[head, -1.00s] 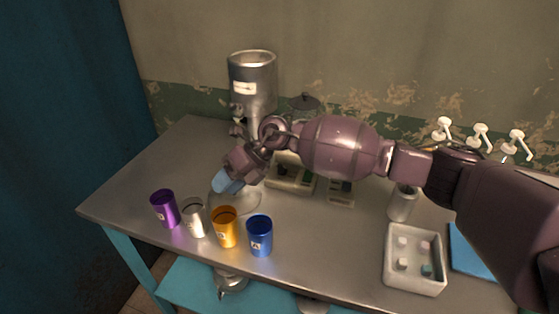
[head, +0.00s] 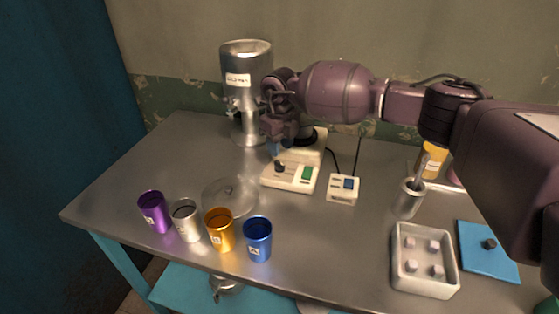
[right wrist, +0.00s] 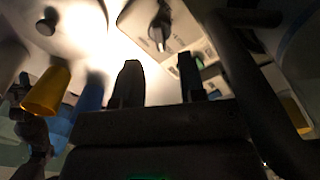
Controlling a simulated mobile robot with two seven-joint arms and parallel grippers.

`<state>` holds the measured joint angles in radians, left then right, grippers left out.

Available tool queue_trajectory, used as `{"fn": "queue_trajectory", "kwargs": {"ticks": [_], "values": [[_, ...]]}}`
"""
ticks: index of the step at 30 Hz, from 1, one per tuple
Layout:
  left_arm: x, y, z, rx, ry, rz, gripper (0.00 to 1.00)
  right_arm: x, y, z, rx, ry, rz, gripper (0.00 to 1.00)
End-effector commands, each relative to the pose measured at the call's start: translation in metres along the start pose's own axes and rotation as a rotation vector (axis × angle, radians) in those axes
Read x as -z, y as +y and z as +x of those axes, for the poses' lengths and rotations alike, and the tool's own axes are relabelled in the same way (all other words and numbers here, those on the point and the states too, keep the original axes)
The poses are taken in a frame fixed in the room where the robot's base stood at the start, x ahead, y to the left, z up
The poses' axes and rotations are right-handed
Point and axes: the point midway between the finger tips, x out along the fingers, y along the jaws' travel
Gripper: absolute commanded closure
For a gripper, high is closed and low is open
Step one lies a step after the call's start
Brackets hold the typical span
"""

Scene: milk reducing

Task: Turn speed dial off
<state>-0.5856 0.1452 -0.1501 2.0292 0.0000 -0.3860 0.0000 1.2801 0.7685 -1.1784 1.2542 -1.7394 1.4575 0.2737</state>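A beige stirrer base (head: 292,178) stands mid-table, with a green switch and a dark speed dial (head: 280,168) on its front panel. The dial also shows in the right wrist view (right wrist: 160,32) as a dark knob with a lighter pointer, on the pale panel beyond my fingertips. My right gripper (head: 276,149) is just above the dial and looks apart from it. In the right wrist view my two dark fingers (right wrist: 160,82) are spread with an empty gap between them. My left gripper is not in view.
A glass lid or dish (head: 229,196) and several coloured cups, including a blue one (head: 257,239), stand left of the base. A small switch box (head: 343,190) sits to its right. A metal dispenser (head: 246,90) stands behind. A white tray (head: 424,285) is at front right.

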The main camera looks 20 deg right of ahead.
Motion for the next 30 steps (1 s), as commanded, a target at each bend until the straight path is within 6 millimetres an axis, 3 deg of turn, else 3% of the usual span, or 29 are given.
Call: {"fn": "queue_trajectory", "kwargs": {"ticks": [3, 9, 23, 30], "values": [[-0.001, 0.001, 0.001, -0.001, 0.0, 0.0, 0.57, 0.0, 0.0, 0.022, -0.002, 0.002, 0.0, 0.63], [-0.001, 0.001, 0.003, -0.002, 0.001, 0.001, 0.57, 0.0, 0.001, 0.045, -0.003, 0.001, 0.001, 0.63], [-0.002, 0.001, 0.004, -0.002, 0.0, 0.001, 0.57, 0.0, 0.0, 0.053, -0.001, -0.001, 0.0, 0.63], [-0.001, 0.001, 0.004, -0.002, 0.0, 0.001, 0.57, 0.0, 0.0, 0.053, -0.001, -0.001, 0.0, 1.0]]}}
